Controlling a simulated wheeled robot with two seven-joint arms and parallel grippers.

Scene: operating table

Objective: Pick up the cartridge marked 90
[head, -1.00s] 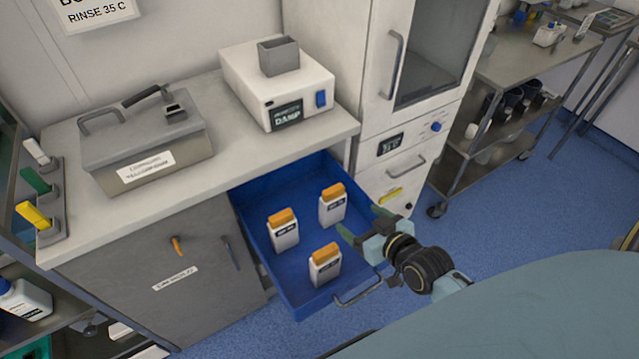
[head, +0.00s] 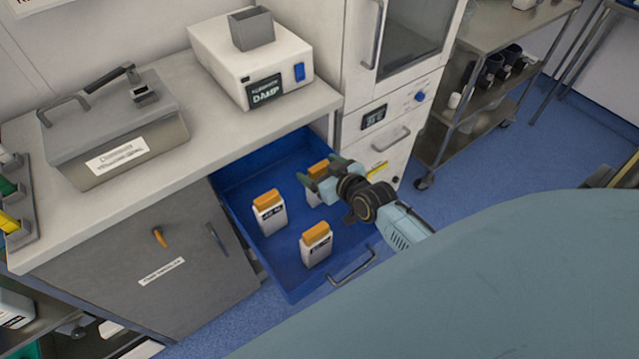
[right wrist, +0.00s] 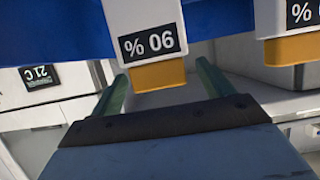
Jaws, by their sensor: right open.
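A white cartridge with an orange cap (head: 318,167) stands at the back right of the open blue drawer (head: 290,285), partly hidden by my right gripper (head: 318,174). In the right wrist view, which is upside down, a cartridge (right wrist: 146,15) reads 90 % and appears between the green fingers of the right gripper (right wrist: 162,78). These fingers are open, and I cannot tell whether they touch it. A second cartridge (head: 269,215) stands to the left and a third (head: 316,247) nearer the front; their labels are too small to read in the head view. My left gripper is not in view.
The drawer's handle (head: 352,267) is at its front. The counter (head: 215,132) above bears a lidded metal box (head: 115,130) and a white device (head: 250,62). A white cabinet (head: 395,125) stands behind the gripper. A large pale blue surface (head: 480,290) fills the lower right.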

